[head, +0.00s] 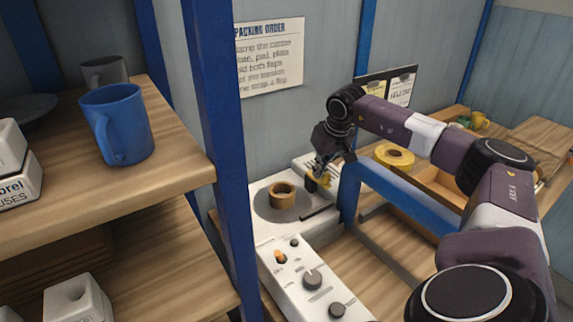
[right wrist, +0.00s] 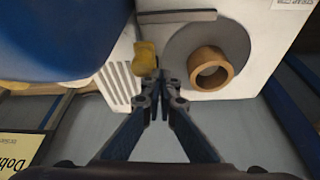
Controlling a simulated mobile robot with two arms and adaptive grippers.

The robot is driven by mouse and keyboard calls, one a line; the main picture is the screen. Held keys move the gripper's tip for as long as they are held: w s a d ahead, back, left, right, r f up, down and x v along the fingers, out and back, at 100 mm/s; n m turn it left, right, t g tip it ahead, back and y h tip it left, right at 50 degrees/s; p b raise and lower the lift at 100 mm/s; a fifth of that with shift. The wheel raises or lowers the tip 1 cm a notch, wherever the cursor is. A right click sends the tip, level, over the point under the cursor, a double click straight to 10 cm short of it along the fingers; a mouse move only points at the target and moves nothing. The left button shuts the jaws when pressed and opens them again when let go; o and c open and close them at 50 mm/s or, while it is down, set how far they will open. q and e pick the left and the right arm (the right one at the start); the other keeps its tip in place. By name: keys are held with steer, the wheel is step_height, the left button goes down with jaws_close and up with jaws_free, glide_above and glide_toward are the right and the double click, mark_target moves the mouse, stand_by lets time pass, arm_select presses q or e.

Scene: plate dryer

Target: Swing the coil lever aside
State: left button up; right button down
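A white machine has a round grey plate (head: 262,209) with a tan ring (head: 283,195) standing on it; the ring also shows in the right wrist view (right wrist: 210,67). A yellow knob (head: 324,179) is beside the plate and shows in the right wrist view (right wrist: 145,58). A flat grey bar (right wrist: 178,16) lies along the plate's edge. I cannot tell which part is the coil lever. My right gripper (head: 318,170) has its fingers together, with the tips (right wrist: 160,76) right by the knob. I cannot tell whether they touch it. My left gripper is out of view.
A white control panel (head: 310,285) with knobs is in front of the plate. A blue frame bar (head: 400,200) runs close to my right arm. A yellow tape roll (head: 394,156) is behind it. A blue post (head: 222,150) and shelf with a blue mug (head: 120,125) stand at left.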

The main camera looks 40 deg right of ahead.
steer(key=shift+s+d, duration=0.15)
steer(key=shift+d, duration=0.15)
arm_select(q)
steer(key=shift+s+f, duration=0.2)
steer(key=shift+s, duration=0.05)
arm_select(e)
steer(key=shift+r+n, duration=0.1)
steer(key=shift+n, duration=0.2)
steer(key=shift+d, duration=0.15)
steer(key=shift+r, duration=0.1)
